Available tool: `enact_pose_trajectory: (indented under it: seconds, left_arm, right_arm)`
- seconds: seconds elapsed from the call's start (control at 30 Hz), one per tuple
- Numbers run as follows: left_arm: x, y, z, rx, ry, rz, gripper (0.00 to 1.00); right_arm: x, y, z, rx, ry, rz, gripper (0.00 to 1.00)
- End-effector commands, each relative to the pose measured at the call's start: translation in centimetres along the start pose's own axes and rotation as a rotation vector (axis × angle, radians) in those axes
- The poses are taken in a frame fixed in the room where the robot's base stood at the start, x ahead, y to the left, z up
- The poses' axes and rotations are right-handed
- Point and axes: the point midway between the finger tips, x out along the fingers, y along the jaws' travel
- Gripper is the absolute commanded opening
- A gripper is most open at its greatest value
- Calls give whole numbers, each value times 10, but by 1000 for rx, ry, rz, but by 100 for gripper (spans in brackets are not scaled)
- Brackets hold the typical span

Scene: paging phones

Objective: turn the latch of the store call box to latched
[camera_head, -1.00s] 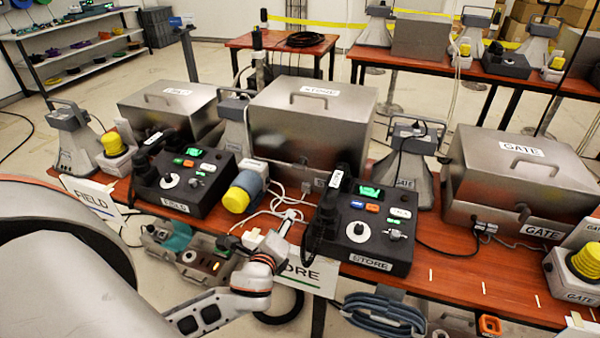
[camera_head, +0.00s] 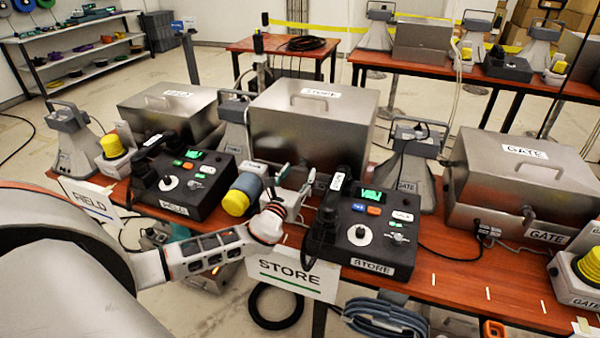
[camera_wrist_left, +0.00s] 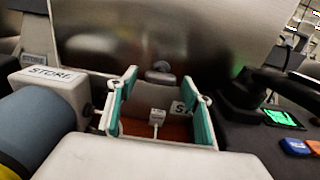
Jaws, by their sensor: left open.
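The store call box (camera_head: 308,128) is a closed steel box with a handled lid, labelled STORE, at the middle of the table. In the left wrist view its brushed front (camera_wrist_left: 150,40) fills the top. A dark rounded latch (camera_wrist_left: 160,73) shows there at the front, between and beyond my fingertips; its turn cannot be told. In the head view the latch is not clearly seen near my gripper. My left gripper (camera_head: 297,174) is open and points at the box's lower front. Its two teal-padded fingers (camera_wrist_left: 159,82) stand apart, with nothing gripped. My right gripper is not in view.
A small white plug (camera_wrist_left: 157,117) shows below the latch. The GATE box (camera_head: 520,165) stands farther right.

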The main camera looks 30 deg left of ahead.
Motion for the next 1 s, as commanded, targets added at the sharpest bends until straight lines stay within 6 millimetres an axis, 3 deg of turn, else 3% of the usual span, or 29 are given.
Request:
enact_pose_trajectory:
  seconds: [0.13,0.43,0.47,0.6,1.0]
  left_arm:
    - [12,0,-1,-2,1,0,50]
    - [14,0,0,-3,1,0,50]
    - [14,0,0,-3,1,0,48]
    - [14,0,0,-3,1,0,11]
    - [14,-1,-1,-46,2,0,11]
  right_arm:
    - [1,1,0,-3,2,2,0]
    - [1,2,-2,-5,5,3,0]
    - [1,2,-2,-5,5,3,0]
    - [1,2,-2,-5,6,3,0]
    - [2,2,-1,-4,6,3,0]
